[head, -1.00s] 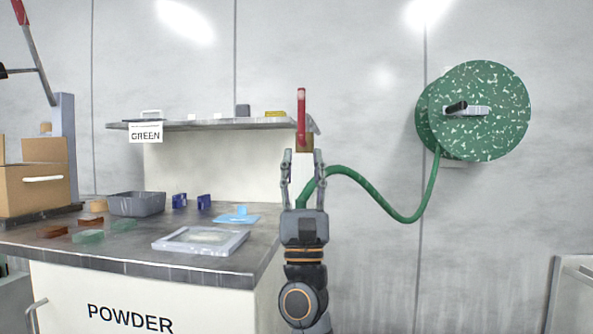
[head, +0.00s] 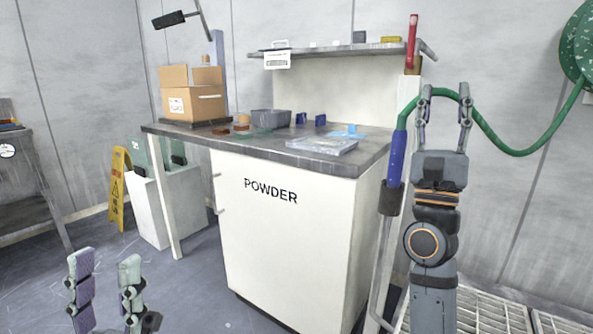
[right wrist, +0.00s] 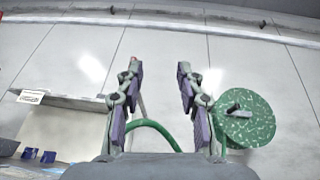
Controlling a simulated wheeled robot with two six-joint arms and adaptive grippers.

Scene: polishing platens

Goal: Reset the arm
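My right gripper (head: 444,106) is raised upright at the right of the head view, beside the powder bench. Its fingers are apart and nothing is between them. In the right wrist view the gripper (right wrist: 160,85) also shows open and empty, with the wall behind. My left gripper (head: 105,270) shows at the lower left of the head view, low over the floor, fingers apart and empty.
The powder bench (head: 285,215) carries a cardboard box (head: 192,98), a grey bin (head: 270,119) and a flat tray (head: 322,146). A green hose (head: 505,150) with a blue handle (head: 396,156) hangs close to my right arm. A yellow sign (head: 119,187) stands on the floor.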

